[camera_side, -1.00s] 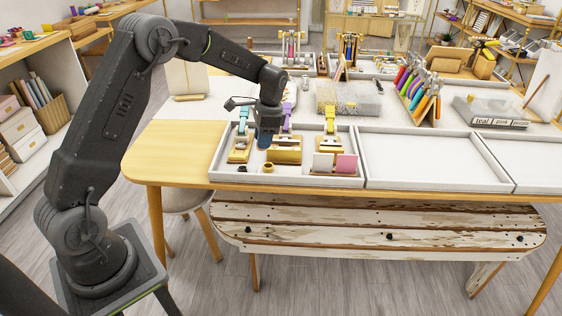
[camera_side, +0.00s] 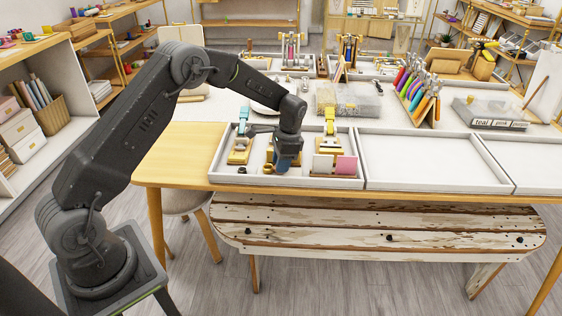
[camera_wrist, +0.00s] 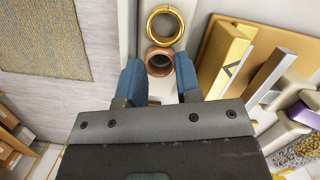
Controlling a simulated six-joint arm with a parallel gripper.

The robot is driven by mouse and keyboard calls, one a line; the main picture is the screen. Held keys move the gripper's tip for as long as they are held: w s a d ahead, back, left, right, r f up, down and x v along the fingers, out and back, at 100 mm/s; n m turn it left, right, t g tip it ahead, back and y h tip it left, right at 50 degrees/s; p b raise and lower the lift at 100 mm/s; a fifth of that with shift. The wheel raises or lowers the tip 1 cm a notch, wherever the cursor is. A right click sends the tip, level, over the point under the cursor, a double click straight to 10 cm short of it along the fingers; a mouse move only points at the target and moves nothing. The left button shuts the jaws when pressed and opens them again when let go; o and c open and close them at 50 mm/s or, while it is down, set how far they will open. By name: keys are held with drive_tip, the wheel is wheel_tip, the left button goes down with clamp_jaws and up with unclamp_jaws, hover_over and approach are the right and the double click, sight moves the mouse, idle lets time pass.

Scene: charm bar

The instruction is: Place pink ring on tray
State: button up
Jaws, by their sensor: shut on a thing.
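My gripper (camera_side: 281,167) is low in the left white tray, beside a wooden display stand, in the side view. In the wrist view its two blue fingers (camera_wrist: 158,63) are shut on a copper-pink ring (camera_wrist: 159,70), one finger on each side. The ring is hidden behind the fingers in the side view. A gold ring (camera_wrist: 165,14) lies right beside the pink one in the wrist view; a small gold ring (camera_side: 268,170) also shows left of the fingers in the side view. The middle white tray (camera_side: 420,160) is empty.
The left tray (camera_side: 214,170) also holds wooden stands with a blue piece (camera_side: 242,128) and a yellow piece (camera_side: 330,124), and a pink card (camera_side: 346,165). Another empty white tray (camera_side: 525,157) is at the right. A clear box (camera_side: 350,100) stands behind.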

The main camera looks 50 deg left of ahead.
drive_tip(key=shift+f, duration=0.25)
drive_tip(key=o, duration=0.5)
drive_tip(key=shift+s+f, duration=0.1)
drive_tip(key=shift+f, duration=0.05)
drive_tip(key=s+d+r+n+t, duration=0.1)
drive_tip(key=d+r, duration=0.1)
drive_tip(key=r, duration=0.8)
drive_tip(key=s+d+r, duration=0.1)
drive_tip(key=d+r, duration=0.1)
drive_tip(key=r, duration=0.8)
drive_tip(key=s+d+r+n+t, duration=0.1)
drive_tip(key=s+d+r+t, duration=0.2)
drive_tip(key=s+r, duration=0.5)
drive_tip(key=s+d+f+n+t, duration=0.1)
drive_tip(key=s, duration=0.5)
drive_tip(key=s+d+f+n+t, duration=0.1)
drive_tip(key=s, duration=0.6)
drive_tip(key=s+d+f+n+t+h, duration=0.1)
drive_tip(key=s, duration=0.5)
drive_tip(key=shift+s+d+t, duration=0.2)
drive_tip(key=shift+s+t, duration=0.1)
drive_tip(key=shift+s, duration=0.1)
